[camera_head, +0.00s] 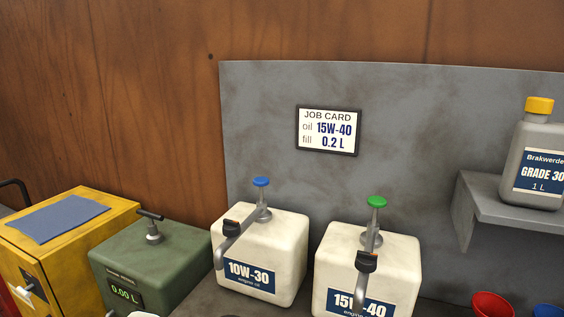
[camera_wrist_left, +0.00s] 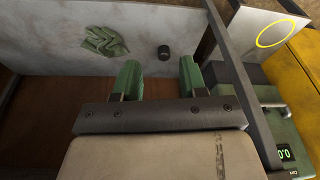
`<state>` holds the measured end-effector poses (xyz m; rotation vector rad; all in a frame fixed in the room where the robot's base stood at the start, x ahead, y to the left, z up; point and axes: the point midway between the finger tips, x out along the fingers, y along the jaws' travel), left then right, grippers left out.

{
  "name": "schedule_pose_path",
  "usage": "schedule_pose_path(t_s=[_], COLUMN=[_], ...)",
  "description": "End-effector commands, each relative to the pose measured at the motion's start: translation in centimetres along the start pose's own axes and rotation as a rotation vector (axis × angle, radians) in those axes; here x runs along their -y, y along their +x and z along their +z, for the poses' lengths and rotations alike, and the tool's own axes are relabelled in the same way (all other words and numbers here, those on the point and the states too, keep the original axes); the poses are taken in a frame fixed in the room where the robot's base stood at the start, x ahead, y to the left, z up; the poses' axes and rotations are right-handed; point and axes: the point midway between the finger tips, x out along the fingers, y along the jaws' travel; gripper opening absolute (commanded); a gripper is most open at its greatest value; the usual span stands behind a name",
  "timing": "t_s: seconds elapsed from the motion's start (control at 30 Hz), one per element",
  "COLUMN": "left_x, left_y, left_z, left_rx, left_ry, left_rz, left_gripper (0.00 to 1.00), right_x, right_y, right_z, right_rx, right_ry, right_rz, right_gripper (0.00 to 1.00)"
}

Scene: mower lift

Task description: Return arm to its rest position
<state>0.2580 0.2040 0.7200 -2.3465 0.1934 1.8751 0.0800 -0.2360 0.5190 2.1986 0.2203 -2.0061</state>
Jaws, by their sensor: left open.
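My left gripper (camera_wrist_left: 158,82) shows in the left wrist view. Its two green fingers are apart, with nothing between them. Beyond the fingers are a pale panel and a brown wooden surface. No arm or gripper of mine shows in the head view, and my right gripper is in neither view. The job card (camera_head: 328,131) on the grey back panel reads oil 15W-40, fill 0.2 L. A white 10W-30 can (camera_head: 285,240) with a blue-topped pump and a white 15W-40 can (camera_head: 400,262) with a green-topped pump stand below it.
A green box (camera_head: 165,262) reads 0.00 L; a similar display (camera_wrist_left: 285,154) shows at the wrist view's right edge. A yellow cabinet (camera_head: 95,222) stands at left. A grey shelf (camera_head: 485,208) holds a Grade 30 bottle (camera_head: 540,140). Red (camera_head: 492,304) and blue (camera_head: 548,311) cups sit below.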

Motion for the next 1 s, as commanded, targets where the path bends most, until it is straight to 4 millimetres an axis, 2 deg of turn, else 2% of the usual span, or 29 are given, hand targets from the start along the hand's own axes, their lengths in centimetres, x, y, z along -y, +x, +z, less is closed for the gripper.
schedule_pose_path(t_s=[0.03,0.2,0.33,0.5,0.6,1.0], left_x=[-0.1,-0.5,-0.6,-0.6,-0.6,-0.6], left_y=[2.8,9.8,13.3,15.4,15.8,15.8], left_z=[1.8,8.0,13.4,19.1,20.8,20.8], left_rx=[0.024,0.064,0.092,0.119,0.124,0.124], left_ry=[0.003,0.012,0.019,0.027,0.029,0.029], left_rz=[0.001,0.006,0.009,0.011,0.011,0.011], left_gripper=[0.42,0.42,0.42,0.42,0.42,0.42], right_x=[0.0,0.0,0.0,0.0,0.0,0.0], right_y=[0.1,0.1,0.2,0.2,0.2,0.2], right_z=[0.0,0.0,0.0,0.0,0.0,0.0], right_rx=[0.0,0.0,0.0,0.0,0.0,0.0], right_ry=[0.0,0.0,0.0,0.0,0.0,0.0], right_rz=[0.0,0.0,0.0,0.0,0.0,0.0], right_gripper=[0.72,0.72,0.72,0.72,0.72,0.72])
